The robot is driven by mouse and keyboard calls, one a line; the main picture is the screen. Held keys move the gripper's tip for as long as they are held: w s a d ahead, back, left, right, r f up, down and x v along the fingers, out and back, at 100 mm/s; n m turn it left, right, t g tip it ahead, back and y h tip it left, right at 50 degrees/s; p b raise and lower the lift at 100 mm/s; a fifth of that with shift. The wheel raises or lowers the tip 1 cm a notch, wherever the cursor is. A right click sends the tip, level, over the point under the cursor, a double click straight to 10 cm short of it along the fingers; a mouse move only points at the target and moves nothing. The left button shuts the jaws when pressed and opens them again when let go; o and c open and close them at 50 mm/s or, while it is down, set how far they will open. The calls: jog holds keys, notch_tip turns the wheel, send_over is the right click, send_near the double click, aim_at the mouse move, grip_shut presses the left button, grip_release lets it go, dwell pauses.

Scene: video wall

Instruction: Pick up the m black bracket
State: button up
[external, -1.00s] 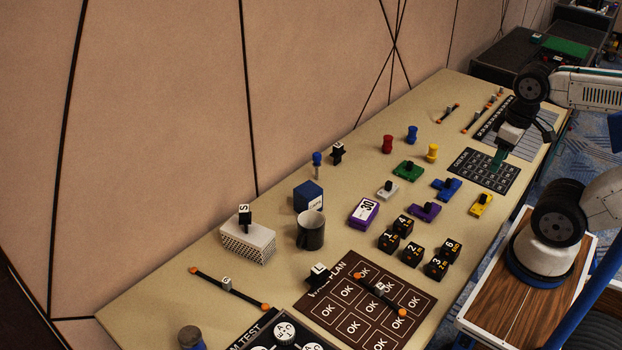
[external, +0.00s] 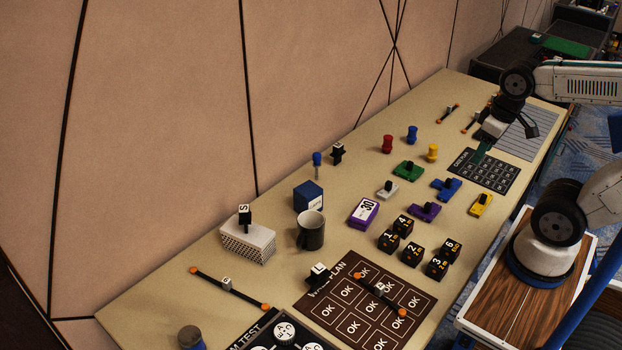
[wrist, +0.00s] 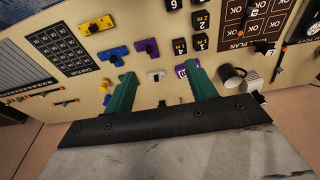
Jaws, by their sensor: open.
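A small black bracket with a pale label (external: 338,152) stands on the table near the wall, beside a blue-topped post; its letter is too small to read. Another black bracket, marked S (external: 244,216), stands on a white perforated box. A third, marked L (external: 318,273), stands at the edge of the brown plan sheet.
The blue box (external: 309,197) and dark mug (external: 311,230) stand left of centre. Red (external: 387,144), blue (external: 412,134) and yellow (external: 432,153) pegs stand right of the unread bracket. Coloured pieces and black number cubes (external: 411,254) fill the middle. Bare table lies along the wall.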

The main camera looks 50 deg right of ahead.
jog(key=w+d+f+t, duration=0.2)
jog(key=w+f, duration=0.1)
jog(key=w, duration=0.7)
jog(key=w+d+f+t+h, duration=0.1)
jog(key=w+d+f+t, duration=0.15)
jog(key=w, duration=0.75)
jog(key=w+d+f+t, duration=0.1)
jog(key=w+d+f, duration=0.15)
jog(key=w, duration=0.85)
jog(key=t, duration=0.2)
send_near(334, 149)
jog(key=d+f+t, duration=0.1)
jog(key=f, duration=0.1)
jog(key=w+f+t, duration=0.1)
jog(key=f, duration=0.1)
jog(key=d+f+t+y, duration=0.1)
jog(key=f+t, duration=0.1)
jog(key=shift+w+d+f, duration=0.1)
jog(key=shift+w+d, duration=0.1)
jog(key=shift+d, duration=0.15)
jog(key=x, duration=0.5)
jog(key=r+x, duration=0.1)
jog(key=x, duration=0.1)
jog(key=shift+w+a+f, duration=0.1)
jog(key=shift+w+f, duration=0.05)
jog(key=shift+w, duration=0.25)
jog(key=c, duration=0.7)
jog(key=shift+c, duration=0.4)
